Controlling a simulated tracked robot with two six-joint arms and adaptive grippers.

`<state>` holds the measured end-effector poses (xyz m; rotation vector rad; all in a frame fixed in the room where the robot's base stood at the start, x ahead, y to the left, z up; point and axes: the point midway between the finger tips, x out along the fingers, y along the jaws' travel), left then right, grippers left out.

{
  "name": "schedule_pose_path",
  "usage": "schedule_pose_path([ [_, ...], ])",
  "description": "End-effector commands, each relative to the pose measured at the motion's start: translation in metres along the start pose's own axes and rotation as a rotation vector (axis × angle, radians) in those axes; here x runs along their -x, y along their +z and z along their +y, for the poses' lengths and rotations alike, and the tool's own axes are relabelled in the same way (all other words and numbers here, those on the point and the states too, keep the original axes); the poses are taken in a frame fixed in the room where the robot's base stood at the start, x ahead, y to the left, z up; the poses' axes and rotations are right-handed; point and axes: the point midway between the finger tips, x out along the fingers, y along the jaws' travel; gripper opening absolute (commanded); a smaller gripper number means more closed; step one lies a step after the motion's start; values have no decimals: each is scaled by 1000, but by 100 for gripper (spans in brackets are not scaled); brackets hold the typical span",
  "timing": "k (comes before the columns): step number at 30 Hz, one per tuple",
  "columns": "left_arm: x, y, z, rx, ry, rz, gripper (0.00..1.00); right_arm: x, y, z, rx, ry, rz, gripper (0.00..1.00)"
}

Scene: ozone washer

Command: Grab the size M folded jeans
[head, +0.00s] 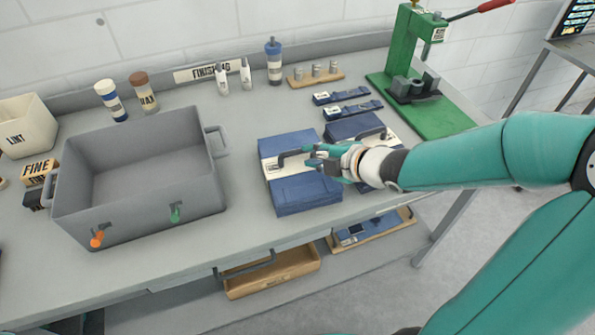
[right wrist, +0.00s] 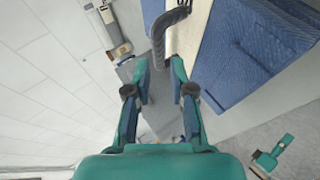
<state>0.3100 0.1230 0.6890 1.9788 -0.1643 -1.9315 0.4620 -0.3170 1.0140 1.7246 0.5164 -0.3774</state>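Two folded blue jeans lie side by side on the grey bench, each with a pale band and a dark handle. The left folded jeans (head: 306,192) are nearer the grey basin; the right folded jeans (head: 345,128) are partly hidden by my right gripper. I cannot read a size on either band. My right gripper (head: 314,157) is over the right part of the left jeans, close to their dark handle (head: 288,156). In the right wrist view, its fingers (right wrist: 160,68) are apart, with a dark handle (right wrist: 162,32) just beyond the tips. My left gripper is not in view.
A grey basin (head: 83,185) with orange and green taps stands to the left. A green press (head: 440,117) stands at the back right. Bottles, small blue folded pieces (head: 352,110) and a wooden weight rack (head: 316,80) line the back.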

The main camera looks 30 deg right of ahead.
Motion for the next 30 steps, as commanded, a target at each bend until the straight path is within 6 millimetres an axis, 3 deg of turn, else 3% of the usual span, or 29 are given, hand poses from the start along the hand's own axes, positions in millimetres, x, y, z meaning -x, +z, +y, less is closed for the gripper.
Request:
schedule_pose_path([
  [8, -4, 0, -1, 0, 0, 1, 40, -18, 0, 0, -1, -1, 0, 23],
  [18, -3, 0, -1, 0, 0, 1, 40, -60, 4, 1, -1, -1, 1, 23],
  [27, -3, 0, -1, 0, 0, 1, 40, -65, 5, 2, -1, 0, -2, 23],
  [30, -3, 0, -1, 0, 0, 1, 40, -65, 5, 2, -2, 0, -2, 8],
])
